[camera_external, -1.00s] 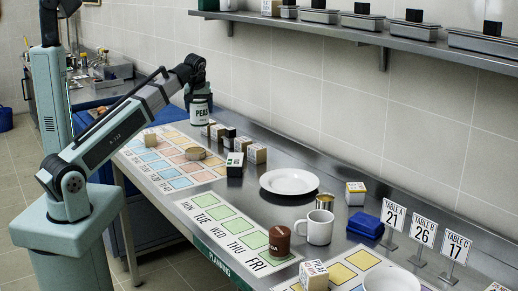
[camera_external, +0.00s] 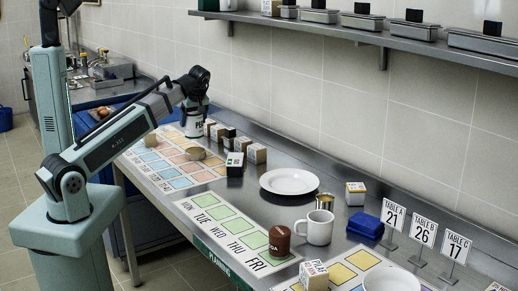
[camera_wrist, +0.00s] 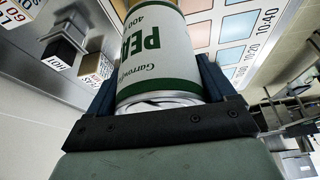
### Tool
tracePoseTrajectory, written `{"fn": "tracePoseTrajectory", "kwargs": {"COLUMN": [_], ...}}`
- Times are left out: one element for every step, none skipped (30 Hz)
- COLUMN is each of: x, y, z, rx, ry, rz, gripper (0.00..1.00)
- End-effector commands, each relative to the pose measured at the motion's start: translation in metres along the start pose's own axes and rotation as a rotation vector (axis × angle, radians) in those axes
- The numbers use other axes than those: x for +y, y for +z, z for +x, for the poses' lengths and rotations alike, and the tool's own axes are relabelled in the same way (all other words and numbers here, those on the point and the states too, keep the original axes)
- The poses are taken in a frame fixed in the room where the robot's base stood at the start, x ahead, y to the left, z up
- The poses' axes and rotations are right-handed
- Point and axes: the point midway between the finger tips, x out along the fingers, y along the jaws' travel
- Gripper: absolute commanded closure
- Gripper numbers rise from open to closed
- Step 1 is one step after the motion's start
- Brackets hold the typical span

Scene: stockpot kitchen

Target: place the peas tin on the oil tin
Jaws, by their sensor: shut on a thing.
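The peas tin, white with a green band and green lettering, hangs upright in my gripper (camera_external: 195,106) over the far left part of the counter in the external view (camera_external: 195,125). In the wrist view the tin (camera_wrist: 158,50) sits between the two fingers of my gripper (camera_wrist: 160,88), its near metal end facing the palm. My gripper is shut on it. I cannot tell whether the tin's lower end touches anything. I cannot pick out the oil tin for certain; no oil label is readable in either view.
Several small boxes (camera_external: 235,164) stand just right of the peas tin, also seen in the wrist view (camera_wrist: 63,46). A white plate (camera_external: 289,181), white mug (camera_external: 319,228) and brown tin (camera_external: 280,240) stand further right.

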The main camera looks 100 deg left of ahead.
Motion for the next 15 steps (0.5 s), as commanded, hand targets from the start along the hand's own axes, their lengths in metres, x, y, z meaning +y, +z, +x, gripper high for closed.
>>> {"fn": "tracePoseTrajectory", "kwargs": {"x": [-0.001,-0.001,-0.001,0.000,0.000,0.000,0.000,0.000,0.000,0.000,0.000,-0.001,0.000,-0.001,-0.001], "y": [0.003,0.004,0.005,0.006,0.007,0.007,0.007,0.008,0.009,0.010,0.011,0.012,0.014,0.015,0.017], "z": [0.007,0.010,0.013,0.015,0.016,0.017,0.018,0.019,0.021,0.024,0.026,0.030,0.033,0.036,0.040], "rx": [0.000,0.000,0.000,0.000,0.000,0.000,0.001,0.000,0.000,0.000,0.000,0.000,0.000,0.000,0.000], "ry": [0.000,0.000,0.000,0.000,0.001,0.001,0.001,0.001,0.001,0.001,0.001,0.001,0.000,0.000,0.000], "rz": [0.000,0.000,0.000,0.000,0.000,0.000,0.000,0.000,0.001,0.001,0.001,0.002,0.002,0.002,0.002], "gripper": [0.67,0.67,0.67,0.67,0.67,0.67,0.67,0.67,0.67,0.67,0.67,0.67,0.67,0.67,0.67]}}
